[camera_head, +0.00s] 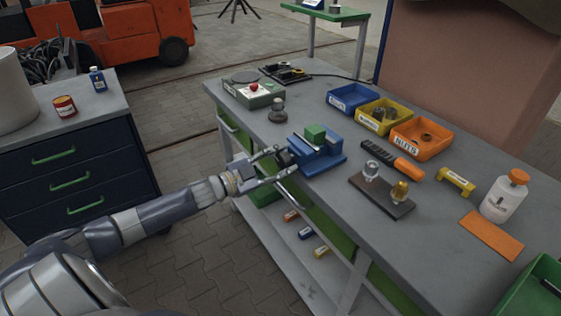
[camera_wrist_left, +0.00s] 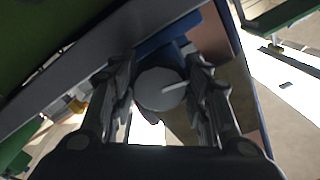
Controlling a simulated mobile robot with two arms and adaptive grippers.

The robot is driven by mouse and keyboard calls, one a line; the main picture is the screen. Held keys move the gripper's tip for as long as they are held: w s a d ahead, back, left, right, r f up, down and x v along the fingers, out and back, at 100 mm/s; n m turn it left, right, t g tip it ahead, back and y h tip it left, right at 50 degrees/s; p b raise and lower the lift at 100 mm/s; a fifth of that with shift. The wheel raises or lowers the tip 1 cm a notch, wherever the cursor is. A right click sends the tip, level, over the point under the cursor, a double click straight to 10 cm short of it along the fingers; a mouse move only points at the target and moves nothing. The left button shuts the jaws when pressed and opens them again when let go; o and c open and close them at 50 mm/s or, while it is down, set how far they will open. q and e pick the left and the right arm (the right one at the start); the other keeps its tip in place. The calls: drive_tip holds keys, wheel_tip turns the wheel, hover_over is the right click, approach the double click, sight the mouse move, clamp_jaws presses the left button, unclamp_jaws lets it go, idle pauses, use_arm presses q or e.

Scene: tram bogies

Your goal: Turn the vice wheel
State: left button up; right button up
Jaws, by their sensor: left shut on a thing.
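The blue vice (camera_head: 317,152) stands at the near left edge of the grey workbench, with a green block (camera_head: 315,134) between its jaws. The dark vice wheel (camera_head: 285,158) is on the vice's left side, facing my left arm. My left gripper (camera_head: 279,164) reaches in from the left and is shut on the wheel. In the left wrist view the round grey wheel (camera_wrist_left: 160,92) sits between the two fingers, with a handle stub on its face. Part of the blue vice (camera_wrist_left: 160,45) shows behind it. My right gripper is not in view.
On the workbench (camera_head: 300,213) are blue, yellow and orange bins (camera_head: 422,138), an orange-handled tool (camera_head: 409,168), a dark board with two fittings (camera_head: 368,196) and a white bottle (camera_head: 505,196). A green-grey device (camera_head: 254,95) lies behind the vice. A drawer cabinet (camera_head: 75,160) stands left.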

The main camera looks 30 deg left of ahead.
use_arm(q)
drive_tip(key=shift+m, duration=2.3)
drive_tip(key=o, duration=1.1)
drive_tip(key=shift+c, duration=0.2)
drive_tip(key=v, duration=1.2)
